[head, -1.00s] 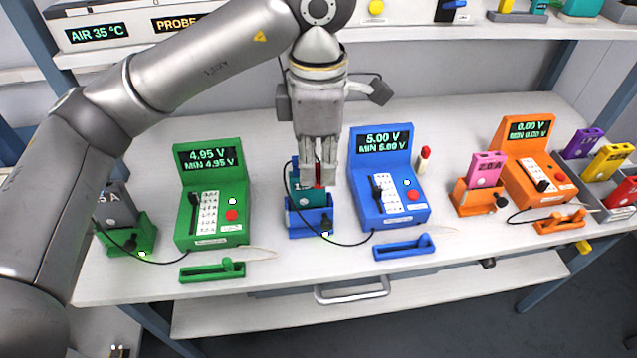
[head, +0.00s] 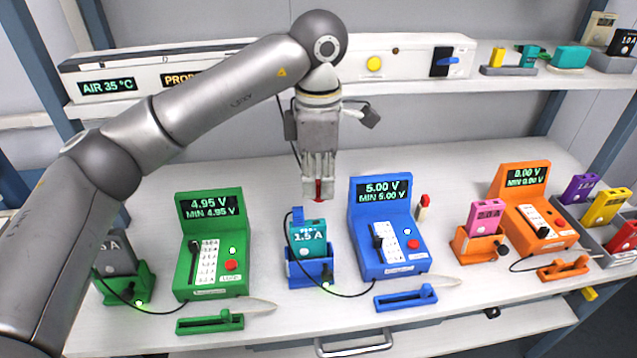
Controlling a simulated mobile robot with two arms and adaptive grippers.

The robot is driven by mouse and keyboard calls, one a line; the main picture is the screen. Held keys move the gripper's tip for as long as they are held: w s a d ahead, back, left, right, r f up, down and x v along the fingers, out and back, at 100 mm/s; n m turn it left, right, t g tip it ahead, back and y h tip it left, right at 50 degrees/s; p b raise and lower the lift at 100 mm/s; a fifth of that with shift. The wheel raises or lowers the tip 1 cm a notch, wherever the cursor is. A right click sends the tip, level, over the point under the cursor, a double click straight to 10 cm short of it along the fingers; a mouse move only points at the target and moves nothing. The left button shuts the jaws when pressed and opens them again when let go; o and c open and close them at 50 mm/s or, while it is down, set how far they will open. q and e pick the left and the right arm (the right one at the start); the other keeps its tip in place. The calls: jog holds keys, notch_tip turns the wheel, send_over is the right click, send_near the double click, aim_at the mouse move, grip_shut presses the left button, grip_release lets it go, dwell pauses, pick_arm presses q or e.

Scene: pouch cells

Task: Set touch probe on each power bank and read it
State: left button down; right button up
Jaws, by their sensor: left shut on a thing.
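My left gripper (head: 318,192) is shut on a small red piece (head: 318,190), which looks like the touch probe; the fingers hide most of it. It hangs above and behind the teal power bank (head: 308,237), marked 1.5 A, which stands upright in the blue cradle (head: 311,273). A grey power bank (head: 115,255) is in the green cradle (head: 128,287), partly behind my arm. A pink power bank (head: 485,217) is in the orange cradle (head: 480,245). The green meter (head: 212,245) reads 4.95 V, the blue meter (head: 388,230) 5.00 V, the orange meter (head: 530,210) 0.00 V. My right gripper is out of view.
Purple (head: 578,189), yellow (head: 605,206) and red (head: 622,236) power banks stand in trays at the right. A red-and-white piece (head: 424,206) stands beside the blue meter. Cables and flat-bladed holders lie along the front. A shelf (head: 400,105) crosses behind my gripper.

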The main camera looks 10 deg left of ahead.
pick_arm(q)
jog(key=shift+f, duration=0.1)
jog(key=shift+g, duration=0.8)
jog(key=shift+w+f+b, duration=0.2)
jog(key=shift+f+b, duration=0.3)
jog(key=shift+f, duration=1.95)
jog(key=shift+f, duration=0.2)
jog(key=shift+s+f+b, duration=0.1)
jog(key=shift+f+b, duration=0.2)
jog(key=shift+b, duration=0.1)
jog(key=shift+w+r+p, duration=0.2)
jog(key=shift+r+p, duration=0.9)
jog(key=shift+r, duration=0.45)
jog(key=shift+w+a+r+p, duration=0.1)
jog(key=shift+w+r+p, duration=0.05)
jog(key=shift+r+p, duration=0.5)
jog(key=shift+w+r+p, duration=0.1)
jog(key=shift+r+p, duration=0.3)
jog(key=shift+r, duration=0.45)
